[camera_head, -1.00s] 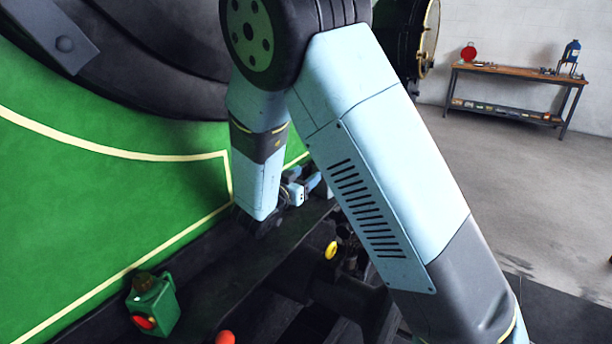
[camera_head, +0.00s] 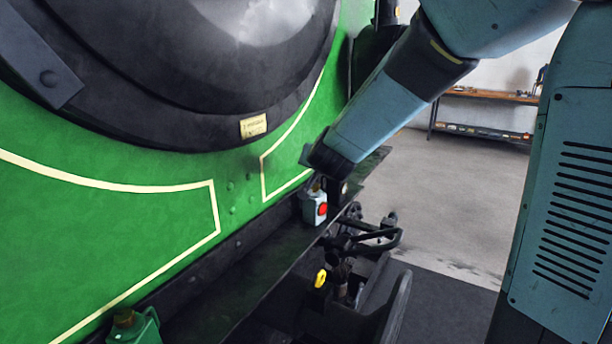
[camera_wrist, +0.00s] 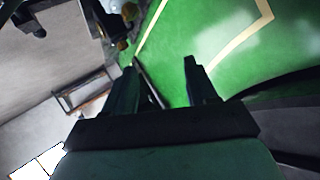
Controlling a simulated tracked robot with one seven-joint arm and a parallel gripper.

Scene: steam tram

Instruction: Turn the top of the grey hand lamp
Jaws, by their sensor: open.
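The grey hand lamp (camera_head: 314,208) stands upright on the dark ledge along the green boiler front in the head view. It has a red lens on its side and a small brownish top (camera_head: 317,187). The dark end of my arm is just above and behind it; the fingers are hidden there. In the wrist view my gripper (camera_wrist: 160,64) is open, with nothing between its two dark fingers. What looks like the lamp's brownish top (camera_wrist: 122,44) shows beyond the left finger, apart from it and partly dark.
A green lamp (camera_head: 136,328) with a brown cap stands on the ledge at lower left, cut by the frame. A yellow-ended part (camera_head: 320,278) and black fittings (camera_head: 365,235) lie below the ledge. A wooden bench (camera_head: 490,96) stands far behind; the floor between is clear.

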